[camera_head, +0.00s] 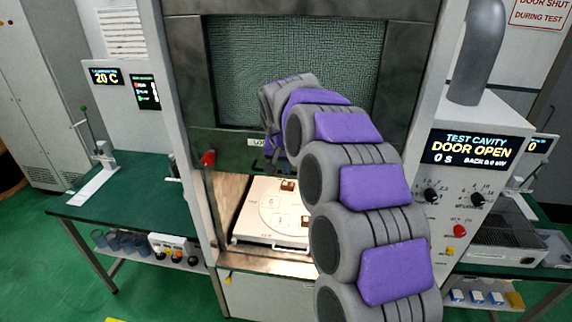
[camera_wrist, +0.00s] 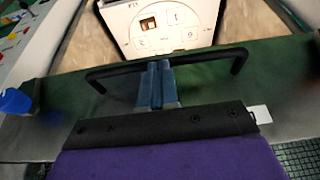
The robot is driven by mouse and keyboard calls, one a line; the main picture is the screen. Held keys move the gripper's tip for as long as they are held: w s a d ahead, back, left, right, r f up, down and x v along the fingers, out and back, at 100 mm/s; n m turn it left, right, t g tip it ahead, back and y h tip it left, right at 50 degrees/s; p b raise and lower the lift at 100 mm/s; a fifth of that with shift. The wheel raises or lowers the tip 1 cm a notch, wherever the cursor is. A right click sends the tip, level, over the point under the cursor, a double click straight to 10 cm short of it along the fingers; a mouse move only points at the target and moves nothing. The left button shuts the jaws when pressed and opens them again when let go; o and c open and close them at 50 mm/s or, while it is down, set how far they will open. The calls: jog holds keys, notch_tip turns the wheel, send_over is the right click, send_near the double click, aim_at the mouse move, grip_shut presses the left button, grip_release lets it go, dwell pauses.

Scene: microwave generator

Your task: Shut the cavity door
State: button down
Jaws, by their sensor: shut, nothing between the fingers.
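The cavity door (camera_head: 225,75) is a dark metal frame with a mesh window, standing raised above the open cavity (camera_head: 235,190). In the wrist view, the door's green-grey lower panel (camera_wrist: 285,85) carries a black bar handle (camera_wrist: 210,58). My gripper (camera_wrist: 158,68) is shut and empty, and its blue fingertips overlap the middle of the handle. I cannot tell whether they touch it. In the head view my arm hides the gripper and most of the handle. Inside the cavity lies a white tray (camera_head: 262,236) with a marked round plate and a small brown block (camera_head: 288,185).
The right panel display (camera_head: 470,148) reads "DOOR OPEN". A red knob (camera_head: 208,158) sits at the door's lower left. A grey pipe (camera_head: 477,50) rises at the right. Green benches (camera_head: 130,205) flank the cavity, with a lever stand (camera_head: 100,165) on the left one.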

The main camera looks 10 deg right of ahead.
notch_tip(320, 180, down, 49)
jog(key=b, duration=1.4)
jog(key=shift+s+f, duration=0.35)
jog(key=s+r+p, duration=0.1)
jog(key=s+r, duration=0.3)
jog(key=r, duration=0.3)
jog(key=s+r+g, duration=0.1)
jog(key=s+r, duration=0.2)
jog(key=r, duration=0.4)
jog(key=s+r+p, duration=0.1)
jog(key=s+r, duration=0.3)
jog(key=r, duration=0.3)
jog(key=s+r+n+g, duration=0.2)
jog(key=s+r, duration=0.3)
jog(key=s, duration=1.3)
jog(key=s+a+r+n+g+y, duration=0.1)
jog(key=s+r, duration=0.4)
jog(key=s, duration=1.3)
jog(key=shift+s+n+g+y, duration=0.3)
jog(key=shift+n+g, duration=0.3)
jog(key=shift+g, duration=0.3)
